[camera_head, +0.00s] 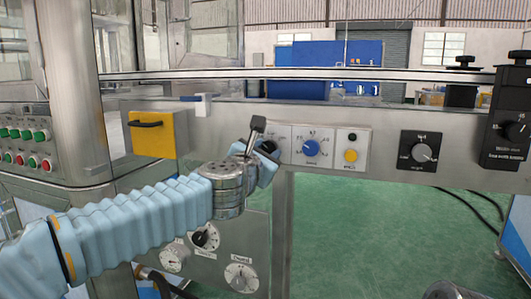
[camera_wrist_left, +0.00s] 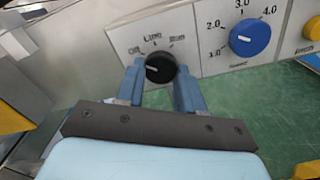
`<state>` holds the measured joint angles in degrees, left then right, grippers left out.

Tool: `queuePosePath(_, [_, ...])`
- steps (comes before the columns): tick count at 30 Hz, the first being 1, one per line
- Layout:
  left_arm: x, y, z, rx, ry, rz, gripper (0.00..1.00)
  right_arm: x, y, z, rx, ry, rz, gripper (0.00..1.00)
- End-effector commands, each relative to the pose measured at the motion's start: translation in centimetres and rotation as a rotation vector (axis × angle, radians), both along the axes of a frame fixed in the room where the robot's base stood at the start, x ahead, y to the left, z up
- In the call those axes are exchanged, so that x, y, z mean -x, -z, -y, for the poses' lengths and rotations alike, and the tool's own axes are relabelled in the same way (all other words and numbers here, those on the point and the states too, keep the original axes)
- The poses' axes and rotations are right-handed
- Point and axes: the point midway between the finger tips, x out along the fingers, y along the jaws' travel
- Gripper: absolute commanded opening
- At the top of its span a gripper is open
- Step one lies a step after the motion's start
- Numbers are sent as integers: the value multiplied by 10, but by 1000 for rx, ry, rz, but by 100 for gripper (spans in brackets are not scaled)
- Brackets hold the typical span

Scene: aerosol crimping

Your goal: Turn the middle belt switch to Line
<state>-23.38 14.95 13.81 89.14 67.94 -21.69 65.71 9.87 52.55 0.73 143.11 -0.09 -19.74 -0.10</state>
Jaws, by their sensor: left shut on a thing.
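The black belt switch knob (camera_wrist_left: 160,69) sits on a light panel plate with three printed labels around its top; the middle one reads like Line. Its white mark points left, on the side of the leftmost label. My left gripper (camera_wrist_left: 160,85) is shut on this knob, one blue finger on each side. In the head view the left gripper (camera_head: 266,158) is at the front panel, and the knob (camera_head: 268,146) shows only partly behind it. My right gripper is not seen.
A blue numbered dial (camera_head: 311,148) is just right of the switch. A yellow box (camera_head: 153,135) juts out at left. Lower dials (camera_head: 205,238) sit beneath my arm.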

Motion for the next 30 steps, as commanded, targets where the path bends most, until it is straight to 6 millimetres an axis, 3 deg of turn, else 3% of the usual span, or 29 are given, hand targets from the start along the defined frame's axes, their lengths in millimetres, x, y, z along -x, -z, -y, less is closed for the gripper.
queuePosePath(14, [0, -1, 0, -93, 0, 29, 7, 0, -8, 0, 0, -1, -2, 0])
queuePosePath(30, [0, -3, -1, -523, 3, 168, 7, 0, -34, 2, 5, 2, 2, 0])
